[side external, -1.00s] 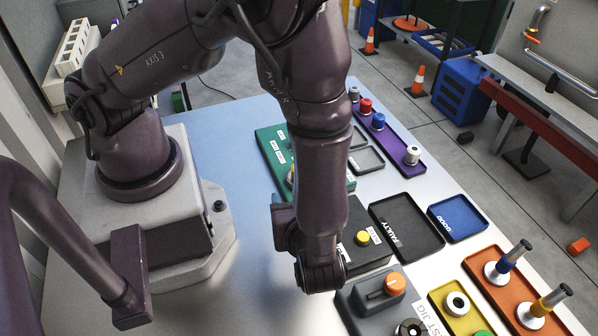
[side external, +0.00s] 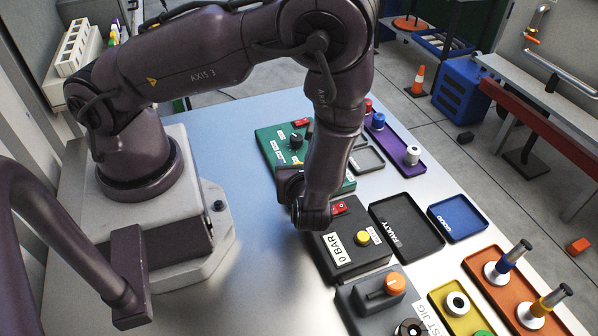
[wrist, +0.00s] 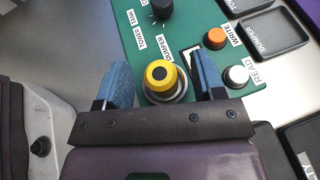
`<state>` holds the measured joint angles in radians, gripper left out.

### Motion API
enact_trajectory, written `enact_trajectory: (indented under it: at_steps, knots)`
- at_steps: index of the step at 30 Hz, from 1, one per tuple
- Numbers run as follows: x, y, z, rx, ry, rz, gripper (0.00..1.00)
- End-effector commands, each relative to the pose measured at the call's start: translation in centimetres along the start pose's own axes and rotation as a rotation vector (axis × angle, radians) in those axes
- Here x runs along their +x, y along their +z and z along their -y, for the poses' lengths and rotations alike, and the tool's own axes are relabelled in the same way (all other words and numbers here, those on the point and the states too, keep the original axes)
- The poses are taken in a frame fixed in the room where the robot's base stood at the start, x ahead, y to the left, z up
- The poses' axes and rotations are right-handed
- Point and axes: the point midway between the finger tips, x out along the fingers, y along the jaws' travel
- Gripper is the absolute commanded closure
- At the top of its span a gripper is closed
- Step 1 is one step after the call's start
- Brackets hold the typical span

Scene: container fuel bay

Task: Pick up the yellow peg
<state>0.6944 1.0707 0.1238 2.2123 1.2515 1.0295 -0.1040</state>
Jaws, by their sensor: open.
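The yellow peg (wrist: 159,75) has a yellow ring top with a dark centre. It stands in a round metal-rimmed socket on the green panel (wrist: 190,20), beside the "DUMPER" label. In the wrist view my gripper (wrist: 164,82) is open, with one blue finger on each side of the peg. A gap shows between each finger and the peg. In the side external view my gripper (side external: 290,182) is over the near part of the green panel (side external: 270,150). There my arm hides most of the peg.
The green panel also holds a black knob (wrist: 162,8), an orange button (wrist: 215,38) and a white button (wrist: 237,76). A dark box (side external: 345,262) marked "0 BAR" stands near my wrist. A purple tray (side external: 395,148) with coloured pegs lies behind. The table's left middle is clear.

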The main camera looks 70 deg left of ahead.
Motion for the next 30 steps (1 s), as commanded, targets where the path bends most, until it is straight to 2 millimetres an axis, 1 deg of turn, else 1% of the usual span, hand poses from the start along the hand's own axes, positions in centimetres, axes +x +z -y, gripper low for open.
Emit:
enact_trajectory:
  at_steps: [1, 3, 9, 10, 11, 12, 14, 15, 16, 18, 26, 30]
  knots:
    - [0.48, 0.01, -0.06, 0.001, 0.002, 0.001, 0.37]
    - [0.79, 0.01, -0.03, 0.001, 0.001, 0.0, 0.37]
    - [0.83, 0.0, -0.01, 0.0, 0.0, -0.001, 0.37]
    - [0.83, 0.0, -0.01, 0.0, 0.0, -0.001, 0.42]
    - [0.82, 0.0, -0.01, 0.0, 0.0, -0.001, 0.49]
    - [0.82, 0.0, -0.01, 0.0, 0.0, -0.001, 0.58]
    - [0.81, 0.0, 0.0, 0.0, 0.0, -0.001, 0.72]
    - [0.8, 0.0, 0.0, 0.0, 0.0, -0.001, 0.81]
    - [0.8, 0.0, 0.0, 0.0, 0.0, -0.001, 0.88]
    - [0.8, 0.01, 0.0, 0.0, 0.0, 0.0, 0.95]
    - [0.74, 0.13, 0.01, -0.001, 0.0, 0.0, 0.95]
    - [0.43, 0.85, 0.05, -0.003, -0.001, -0.001, 0.95]
